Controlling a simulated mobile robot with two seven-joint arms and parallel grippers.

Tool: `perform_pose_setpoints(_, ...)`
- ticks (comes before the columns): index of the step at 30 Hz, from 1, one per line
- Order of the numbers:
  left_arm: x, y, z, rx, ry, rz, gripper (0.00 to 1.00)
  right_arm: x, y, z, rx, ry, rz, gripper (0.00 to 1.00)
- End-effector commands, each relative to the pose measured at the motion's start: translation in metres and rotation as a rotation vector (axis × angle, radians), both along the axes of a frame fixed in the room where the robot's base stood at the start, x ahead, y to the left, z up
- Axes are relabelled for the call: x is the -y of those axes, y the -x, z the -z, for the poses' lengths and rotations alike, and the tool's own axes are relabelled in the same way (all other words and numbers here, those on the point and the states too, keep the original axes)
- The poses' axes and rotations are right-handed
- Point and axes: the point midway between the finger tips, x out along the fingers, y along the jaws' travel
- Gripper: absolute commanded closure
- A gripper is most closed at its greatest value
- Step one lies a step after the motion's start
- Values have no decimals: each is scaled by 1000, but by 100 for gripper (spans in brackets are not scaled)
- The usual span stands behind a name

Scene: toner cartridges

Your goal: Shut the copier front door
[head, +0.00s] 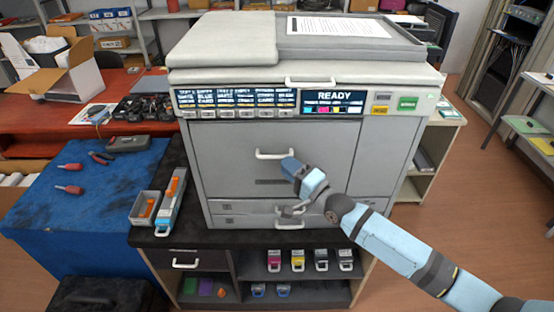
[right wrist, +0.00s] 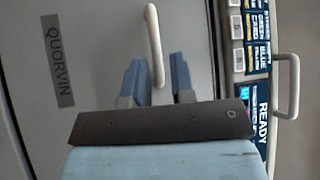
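The copier (head: 290,60) is a large grey machine on a dark stand. Its front door (head: 225,165) is a flat grey panel that looks flush with the copier's front in the head view. The door has a pale bar handle (head: 268,155), which also shows in the right wrist view (right wrist: 153,40). My right gripper (head: 289,164) is at the handle's right end. In the right wrist view its two blue fingers (right wrist: 158,80) are apart, with the handle's end showing between them; I cannot tell whether they touch it. My left gripper is not in view.
Drawers with pale handles (head: 289,225) lie below the door. Toner cartridges (head: 298,260) stand on the stand's lower shelf. A grey tray (head: 143,208) sits left of the copier, beside a blue table (head: 60,222) with tools. Open floor (head: 480,200) lies to the right.

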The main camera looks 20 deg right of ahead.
Motion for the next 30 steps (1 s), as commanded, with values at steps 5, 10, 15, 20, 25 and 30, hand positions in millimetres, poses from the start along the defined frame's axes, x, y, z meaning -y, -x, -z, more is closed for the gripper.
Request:
perform_pose_setpoints(5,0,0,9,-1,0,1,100,21,37,12,-3,4,-1,77)
perform_pose_setpoints(10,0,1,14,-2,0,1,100,35,61,17,-1,2,0,77)
perform_pose_setpoints(15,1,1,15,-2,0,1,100,41,72,18,-1,2,-1,77)
perform_pose_setpoints(20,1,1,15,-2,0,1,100,42,74,18,0,1,-1,77)
perform_pose_setpoints(25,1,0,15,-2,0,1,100,42,74,18,0,2,-1,77)
perform_pose_setpoints(30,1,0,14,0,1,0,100,42,74,18,-1,1,-1,77)
